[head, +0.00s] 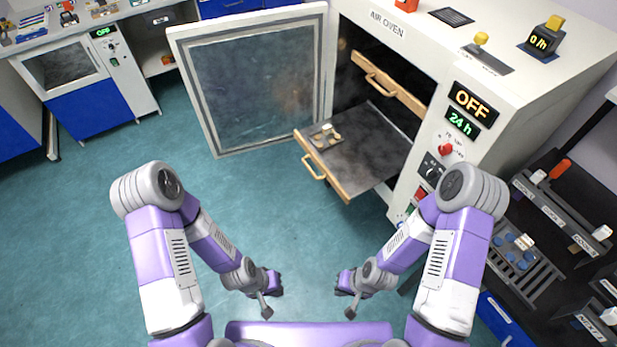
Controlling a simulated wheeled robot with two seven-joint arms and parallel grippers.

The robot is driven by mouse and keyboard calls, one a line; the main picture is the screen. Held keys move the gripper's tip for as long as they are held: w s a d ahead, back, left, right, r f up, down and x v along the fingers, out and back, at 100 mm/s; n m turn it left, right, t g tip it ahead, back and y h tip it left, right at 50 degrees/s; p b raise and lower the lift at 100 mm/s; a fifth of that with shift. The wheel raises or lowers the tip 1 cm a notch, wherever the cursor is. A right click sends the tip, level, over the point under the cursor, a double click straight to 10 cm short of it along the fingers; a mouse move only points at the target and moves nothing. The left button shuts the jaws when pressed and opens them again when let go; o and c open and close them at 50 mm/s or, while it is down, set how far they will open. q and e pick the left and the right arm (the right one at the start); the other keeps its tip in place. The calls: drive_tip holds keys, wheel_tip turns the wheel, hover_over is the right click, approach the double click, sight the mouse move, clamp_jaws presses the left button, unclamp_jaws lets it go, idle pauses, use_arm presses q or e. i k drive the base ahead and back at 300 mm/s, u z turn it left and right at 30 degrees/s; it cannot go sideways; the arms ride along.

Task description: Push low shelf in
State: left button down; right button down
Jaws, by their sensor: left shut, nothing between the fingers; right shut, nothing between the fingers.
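The low shelf (365,143) is a dark metal tray with a wooden front edge and a wooden handle (313,167). It sticks out of the open air oven (427,88) toward me. A small metal piece (324,136) with pale samples lies on its front left part. An upper shelf (387,82) with a wooden front sits further inside the oven. My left gripper (265,305) is shut and empty, low over the floor in front of me. My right gripper (350,307) is shut and empty, below the shelf in the picture and apart from it.
The oven door (252,84) stands wide open to the left of the shelf. A dark rack (560,215) with small parts stands at the right. A bench with a small oven (70,68) is at the far left. The teal floor (225,190) is clear.

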sight(374, 149)
drive_tip(key=z, duration=0.2)
drive_tip(key=i, duration=0.6)
drive_tip(key=z, duration=0.75)
drive_tip(key=i, duration=0.35)
drive_tip(key=z, duration=0.25)
